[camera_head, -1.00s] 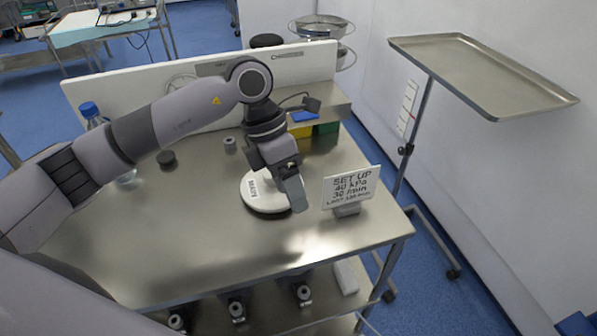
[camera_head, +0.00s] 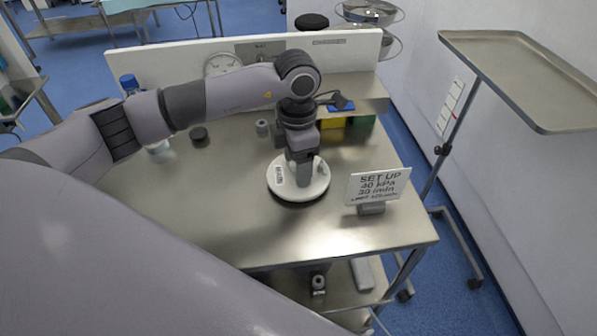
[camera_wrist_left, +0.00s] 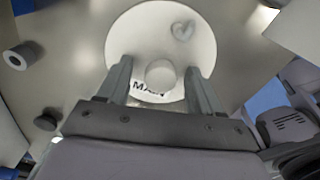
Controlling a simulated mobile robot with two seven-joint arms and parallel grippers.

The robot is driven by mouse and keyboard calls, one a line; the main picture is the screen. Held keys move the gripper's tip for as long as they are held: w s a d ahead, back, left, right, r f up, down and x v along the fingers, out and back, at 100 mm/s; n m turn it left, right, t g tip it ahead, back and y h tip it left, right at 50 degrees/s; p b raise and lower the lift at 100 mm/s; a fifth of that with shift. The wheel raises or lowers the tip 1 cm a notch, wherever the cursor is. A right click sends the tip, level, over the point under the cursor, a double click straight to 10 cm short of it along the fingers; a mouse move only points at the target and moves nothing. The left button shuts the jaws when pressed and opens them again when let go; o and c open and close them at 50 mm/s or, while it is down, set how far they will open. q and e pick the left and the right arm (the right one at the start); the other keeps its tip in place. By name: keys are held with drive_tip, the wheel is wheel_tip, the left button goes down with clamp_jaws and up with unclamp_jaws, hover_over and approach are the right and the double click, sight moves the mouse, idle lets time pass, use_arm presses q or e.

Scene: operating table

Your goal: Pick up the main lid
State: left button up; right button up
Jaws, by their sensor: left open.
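The main lid (camera_head: 316,186) is a round white disc with a dark rim, lying on the steel table (camera_head: 210,215). In the left wrist view the main lid (camera_wrist_left: 150,35) shows the word "MAIN" and a round knob (camera_wrist_left: 160,74) near its middle. My left gripper (camera_head: 303,182) points down over the lid. In the left wrist view its two fingers (camera_wrist_left: 160,72) are open, one on each side of the knob, with gaps between. I cannot tell how far the fingertips are above the lid. The right gripper is not in view.
A small grey cylinder (camera_head: 262,126) and a dark round piece (camera_head: 199,133) lie behind left. A blue-capped bottle (camera_head: 129,84) stands at the left. Yellow and green blocks (camera_head: 345,121) sit behind. The table's left front is clear.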

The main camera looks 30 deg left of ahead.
use_arm(q)
drive_tip(key=c, duration=1.2)
drive_tip(key=shift+r, duration=0.15)
